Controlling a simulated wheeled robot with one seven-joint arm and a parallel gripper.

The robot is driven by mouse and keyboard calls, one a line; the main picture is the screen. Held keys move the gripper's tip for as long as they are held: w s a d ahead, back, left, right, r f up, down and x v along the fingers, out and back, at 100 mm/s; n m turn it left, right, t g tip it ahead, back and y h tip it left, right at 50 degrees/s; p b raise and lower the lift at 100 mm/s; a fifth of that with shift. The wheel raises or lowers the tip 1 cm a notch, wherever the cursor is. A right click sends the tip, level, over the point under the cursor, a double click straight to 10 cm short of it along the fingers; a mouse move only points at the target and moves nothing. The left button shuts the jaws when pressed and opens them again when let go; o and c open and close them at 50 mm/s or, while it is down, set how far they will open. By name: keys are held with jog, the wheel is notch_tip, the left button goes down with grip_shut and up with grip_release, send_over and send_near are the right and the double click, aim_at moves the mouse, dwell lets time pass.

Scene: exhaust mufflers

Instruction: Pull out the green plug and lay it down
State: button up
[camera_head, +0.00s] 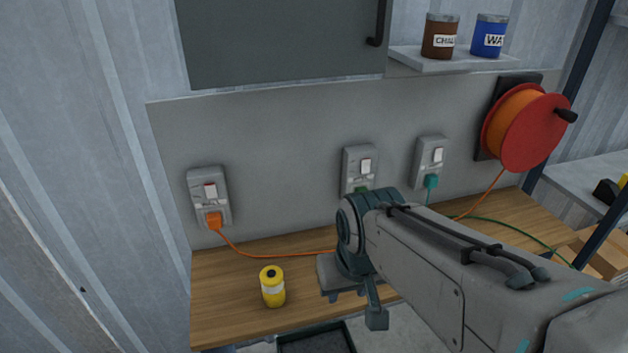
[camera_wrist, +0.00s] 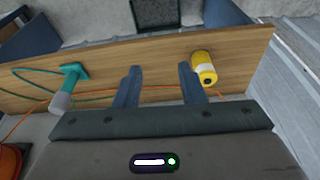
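The green plug (camera_head: 361,189) sits in the middle wall socket (camera_head: 359,166) in the head view. Only its top shows, as my arm covers the rest. My gripper (camera_wrist: 160,69) is open in the wrist view, with nothing between its two fingers. It is above the wooden bench, in front of and below the middle socket, apart from the green plug. The green plug cannot be made out in the wrist view.
An orange plug (camera_head: 214,221) and a teal plug (camera_head: 431,182) are in the outer sockets. A yellow can (camera_head: 272,287) stands on the wooden bench (camera_head: 225,295). A teal and grey object (camera_wrist: 68,88) shows in the wrist view. A red cable reel (camera_head: 530,128) hangs at right.

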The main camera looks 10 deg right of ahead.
jog(key=shift+o, duration=2.4)
jog(key=shift+w+d+f, duration=0.1)
jog(key=shift+w, duration=0.05)
jog(key=w+d+f+n+t+b, duration=0.5)
jog(key=w+d+n, duration=0.4)
jog(key=w, duration=0.4)
jog(key=w+d+f+n+t+b, duration=0.4)
jog(key=w+d+f+n+t, duration=0.2)
jog(key=w+d+n+t, duration=0.3)
jog(key=w+t, duration=0.1)
jog(key=w, duration=0.3)
jog(key=shift+w+f+n+y+b, duration=0.25)
jog(key=shift+f+n+y+b, duration=0.05)
jog(key=shift+f+b, duration=0.1)
